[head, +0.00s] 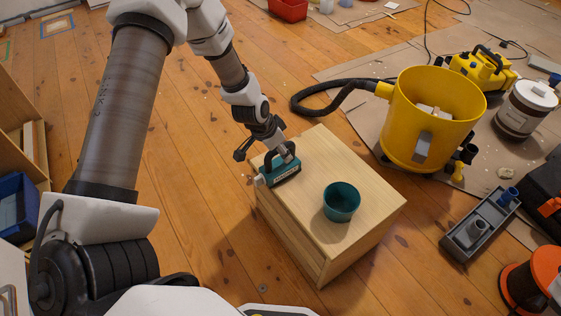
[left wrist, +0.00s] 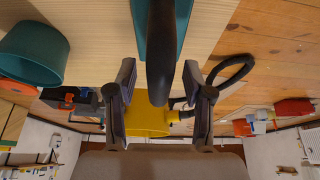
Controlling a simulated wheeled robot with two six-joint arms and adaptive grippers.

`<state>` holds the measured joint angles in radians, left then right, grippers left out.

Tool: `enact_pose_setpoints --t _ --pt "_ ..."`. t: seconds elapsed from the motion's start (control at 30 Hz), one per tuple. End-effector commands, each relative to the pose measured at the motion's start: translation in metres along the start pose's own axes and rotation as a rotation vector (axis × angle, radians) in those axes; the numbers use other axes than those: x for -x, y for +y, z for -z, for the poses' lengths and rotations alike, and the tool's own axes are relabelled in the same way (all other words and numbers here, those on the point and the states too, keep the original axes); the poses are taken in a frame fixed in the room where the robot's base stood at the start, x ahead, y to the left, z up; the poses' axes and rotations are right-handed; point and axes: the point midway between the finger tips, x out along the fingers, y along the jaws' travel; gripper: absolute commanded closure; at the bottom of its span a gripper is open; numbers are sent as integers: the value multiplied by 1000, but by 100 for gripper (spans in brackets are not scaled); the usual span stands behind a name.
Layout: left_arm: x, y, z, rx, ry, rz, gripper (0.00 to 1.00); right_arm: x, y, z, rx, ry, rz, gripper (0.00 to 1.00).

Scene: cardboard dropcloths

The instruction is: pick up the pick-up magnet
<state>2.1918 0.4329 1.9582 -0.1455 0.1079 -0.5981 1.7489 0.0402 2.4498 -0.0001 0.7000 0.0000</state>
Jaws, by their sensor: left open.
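The pick-up magnet (head: 284,176) has a teal body and a black arched handle. It lies near the back left edge of the wooden cabinet top. My left gripper (head: 270,150) is over it and partly hides it. In the left wrist view the magnet's teal body (left wrist: 182,28) is at the top, and its dark handle runs between the two spread fingers of my left gripper (left wrist: 159,80). A gap shows between the handle and each finger. My right gripper is not in view.
A teal cup (head: 342,203) stands on the cabinet (head: 370,215), right of the magnet. A yellow bucket (head: 410,140) with a black hose is behind it on the floor. A grey tray (head: 482,226) lies to the right. Wooden floor left of the cabinet is mostly clear.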

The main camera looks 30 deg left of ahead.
Motion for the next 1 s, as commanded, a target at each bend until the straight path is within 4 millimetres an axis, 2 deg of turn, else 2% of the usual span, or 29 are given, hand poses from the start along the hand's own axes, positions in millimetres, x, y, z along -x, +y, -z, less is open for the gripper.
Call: enact_pose_setpoints --t 0.23,0.37,0.4,0.77,0.87,1.0 --pt "0 0 1 0 0 0 49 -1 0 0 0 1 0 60" --pt "0 0 1 1 0 0 95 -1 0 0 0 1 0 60" --pt "0 0 1 1 0 0 100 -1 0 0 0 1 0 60" --pt "3 0 3 1 2 1 100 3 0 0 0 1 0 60" --pt "16 0 8 1 2 1 100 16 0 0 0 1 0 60" --pt "47 0 21 1 2 1 100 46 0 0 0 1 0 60"
